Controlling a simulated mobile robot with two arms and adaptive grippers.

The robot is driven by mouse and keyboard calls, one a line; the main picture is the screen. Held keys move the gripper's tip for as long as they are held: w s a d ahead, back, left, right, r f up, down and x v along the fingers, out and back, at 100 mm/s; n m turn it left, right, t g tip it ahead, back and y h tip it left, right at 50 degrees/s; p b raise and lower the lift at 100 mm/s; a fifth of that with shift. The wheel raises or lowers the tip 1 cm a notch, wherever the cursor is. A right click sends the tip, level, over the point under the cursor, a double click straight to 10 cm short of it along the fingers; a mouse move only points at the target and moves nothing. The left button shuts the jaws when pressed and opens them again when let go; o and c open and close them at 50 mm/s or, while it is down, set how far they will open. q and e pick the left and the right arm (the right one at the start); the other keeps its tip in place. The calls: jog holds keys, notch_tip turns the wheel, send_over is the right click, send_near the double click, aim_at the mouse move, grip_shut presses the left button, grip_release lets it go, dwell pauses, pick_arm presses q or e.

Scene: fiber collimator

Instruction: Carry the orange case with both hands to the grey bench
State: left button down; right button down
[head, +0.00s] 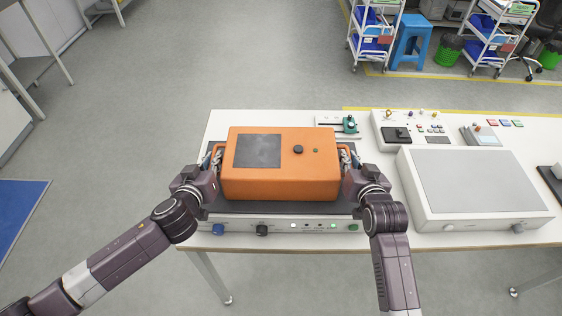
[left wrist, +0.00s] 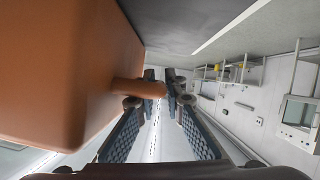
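The orange case (head: 281,178), a box with a dark square panel and a dark knob on top, sits over the dark top of a white instrument with knobs; I cannot tell whether it is slightly raised. My left gripper (head: 212,160) is at the handle on its left side, and my right gripper (head: 350,160) is at the handle on its right side. In the left wrist view the case (left wrist: 65,70) fills the left, and its handle (left wrist: 128,87) runs to between my left fingers (left wrist: 160,88), which look closed around it. My right fingers look likewise around their handle, partly hidden.
The white instrument (head: 280,228) stands on a white table (head: 225,122). To the right is a wide unit with a grey top (head: 475,182). Small devices (head: 425,130) stand behind it. Carts (head: 375,40) and a blue stool (head: 410,42) are at the back.

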dwell(0.4)
pick_arm(q)
jog(key=shift+w+r, duration=0.1)
jog(key=shift+r, duration=0.1)
pick_arm(e)
jog(key=shift+w+r, duration=0.1)
jog(key=shift+r, duration=0.1)
pick_arm(q)
jog(key=shift+r, duration=0.1)
pick_arm(e)
jog(key=shift+r, duration=0.1)
